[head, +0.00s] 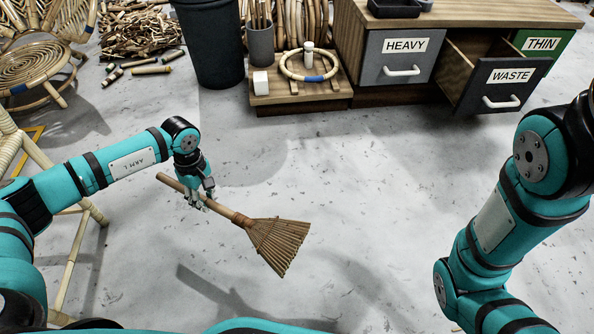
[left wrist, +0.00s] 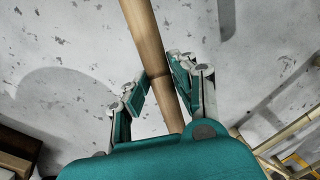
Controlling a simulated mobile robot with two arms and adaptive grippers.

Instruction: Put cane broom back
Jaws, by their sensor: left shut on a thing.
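The cane broom (head: 277,243) has a wooden handle and a fanned cane head. My left gripper (head: 200,201) is shut on its handle and holds it above the floor, with the head pointing to the lower right in the head view. A shadow lies on the floor below it. In the left wrist view the handle (left wrist: 147,40) runs between the fingers of the left gripper (left wrist: 160,90); the broom head is outside that view. My right arm is at the right of the head view, but its gripper is out of the picture.
A workbench (head: 480,12) has drawers marked HEAVY (head: 403,55), WASTE (head: 500,85), pulled open, and THIN (head: 543,46). A dark bin (head: 212,45) and low wooden platform (head: 300,92) stand at the back. Rattan chairs (head: 35,70) are at left. The middle floor is mostly clear.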

